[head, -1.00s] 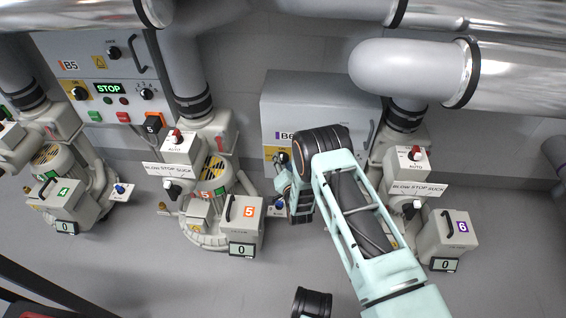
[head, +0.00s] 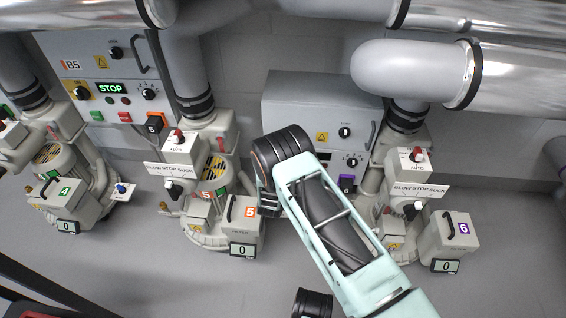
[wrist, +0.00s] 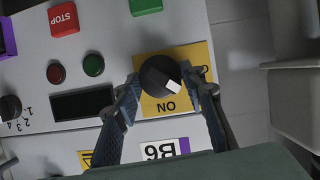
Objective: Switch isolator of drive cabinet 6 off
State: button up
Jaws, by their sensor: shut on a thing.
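Drive cabinet B6 (head: 310,100) is the grey box on the wall, partly behind my arm in the head view. In the wrist view its B6 label (wrist: 160,151) shows upside down. The isolator is a black round knob (wrist: 156,74) with a white mark on a yellow plate (wrist: 180,54). The ON lettering is below the knob. The lettering to the right is partly hidden by a finger. The white mark points to the lower right. My gripper (wrist: 162,80) is shut on the knob, one finger on each side. In the head view my wrist hides the isolator.
The cabinet also carries a red STOP button (wrist: 63,19), a green button (wrist: 146,5) and a dark display (wrist: 82,103). Blower 5 (head: 240,215) stands close to my wrist, and blower 6 (head: 448,235) stands to the right. Large pipes (head: 420,70) run overhead.

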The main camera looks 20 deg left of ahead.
jog(key=n+h, duration=0.2)
jog(key=n, duration=0.1)
jog(key=n+t, duration=0.1)
jog(key=shift+s+a+f+n+h, duration=0.15)
jog(key=shift+a+n+h, duration=0.15)
jog(key=shift+h, duration=0.1)
jog(key=shift+d, duration=0.1)
dwell(0.5)
jog(key=o, duration=1.2)
jog(key=shift+c, duration=0.2)
jog(key=v, duration=1.2)
